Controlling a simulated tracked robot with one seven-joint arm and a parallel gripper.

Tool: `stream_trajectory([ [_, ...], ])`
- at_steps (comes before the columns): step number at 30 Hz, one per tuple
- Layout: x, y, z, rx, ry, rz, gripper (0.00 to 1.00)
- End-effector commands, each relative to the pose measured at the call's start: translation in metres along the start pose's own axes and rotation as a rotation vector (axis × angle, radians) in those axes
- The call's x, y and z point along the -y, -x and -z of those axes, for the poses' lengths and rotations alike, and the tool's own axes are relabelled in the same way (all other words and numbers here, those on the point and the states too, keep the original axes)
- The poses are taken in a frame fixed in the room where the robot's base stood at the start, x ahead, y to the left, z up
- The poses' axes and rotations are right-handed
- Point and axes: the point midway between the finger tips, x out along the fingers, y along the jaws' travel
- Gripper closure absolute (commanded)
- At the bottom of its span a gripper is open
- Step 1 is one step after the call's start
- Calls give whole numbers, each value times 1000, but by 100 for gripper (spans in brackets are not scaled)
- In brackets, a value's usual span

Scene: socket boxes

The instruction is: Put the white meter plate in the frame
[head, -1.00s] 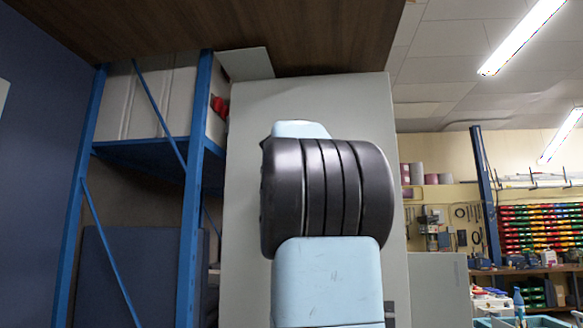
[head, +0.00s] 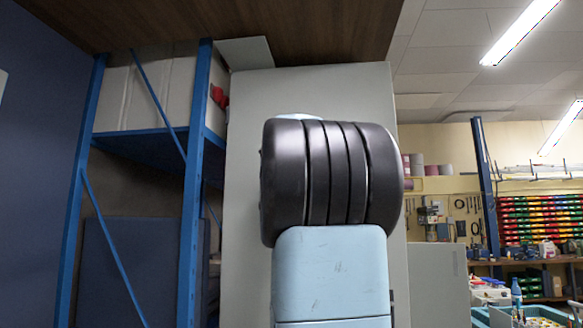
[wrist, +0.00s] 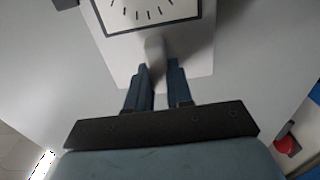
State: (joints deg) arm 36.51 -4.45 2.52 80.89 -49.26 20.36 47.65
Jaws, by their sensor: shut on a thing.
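The white meter plate (wrist: 197,58) shows at the top of the wrist view, with a dark-edged dial and black tick marks that run out of the picture. A pale knob stands out from its lower part. My gripper (wrist: 160,72) is shut on the meter plate by this knob, one dark blue finger on each side. The plate is in front of a pale grey surface; I cannot tell whether they touch. In the head view my arm hides the gripper and plate. I cannot make out the frame in either view.
A tall grey cabinet (head: 310,90) stands behind my arm in the head view. A blue shelf rack (head: 190,200) is close on its left. A dark wooden surface (head: 200,18) hangs overhead. A workbench (head: 550,262) with colored bins is far right.

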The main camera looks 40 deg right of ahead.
Motion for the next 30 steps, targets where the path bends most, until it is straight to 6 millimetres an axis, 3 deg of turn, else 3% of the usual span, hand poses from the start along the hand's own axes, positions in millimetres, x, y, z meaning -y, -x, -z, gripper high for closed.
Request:
stream_trajectory([
  [8, 0, 0, -1, -1, 0, 0, 100],
  [30, -1, 1, -27, -1, 0, -1, 100],
])
